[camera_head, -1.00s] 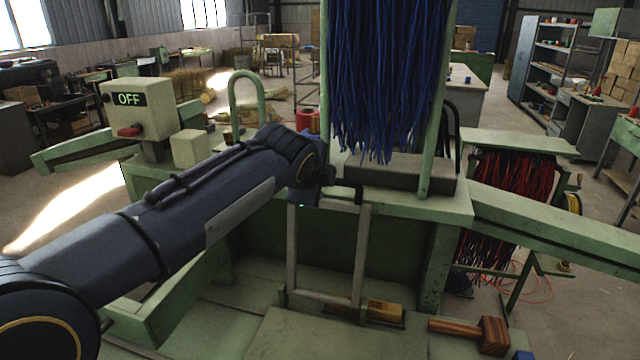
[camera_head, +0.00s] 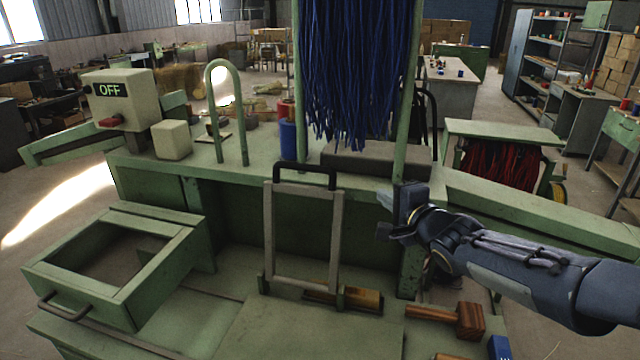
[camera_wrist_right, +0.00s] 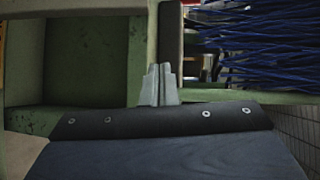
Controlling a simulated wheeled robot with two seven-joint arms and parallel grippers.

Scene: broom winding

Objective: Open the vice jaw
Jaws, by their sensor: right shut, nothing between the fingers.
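A dark grey block (camera_head: 376,160) lies on the green bench top below hanging blue fibres (camera_head: 358,75); it may be the vice, but no jaw gap shows. A pale frame with a black top handle (camera_head: 303,172) stands upright at the bench front. My right gripper (camera_head: 388,226) is right of this frame, in front of the green post, pointing left and apart from the handle. In the right wrist view its grey fingers (camera_wrist_right: 160,85) are together and empty, with blue fibres (camera_wrist_right: 265,45) to the right. My left gripper is out of view.
An OFF switch box (camera_head: 120,100) and a green hoop (camera_head: 226,110) stand at the left of the bench. An open green drawer-like frame (camera_head: 185,245) juts out at lower left. A wooden mallet (camera_head: 468,320) and a brush-like wooden block (camera_head: 360,298) lie below.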

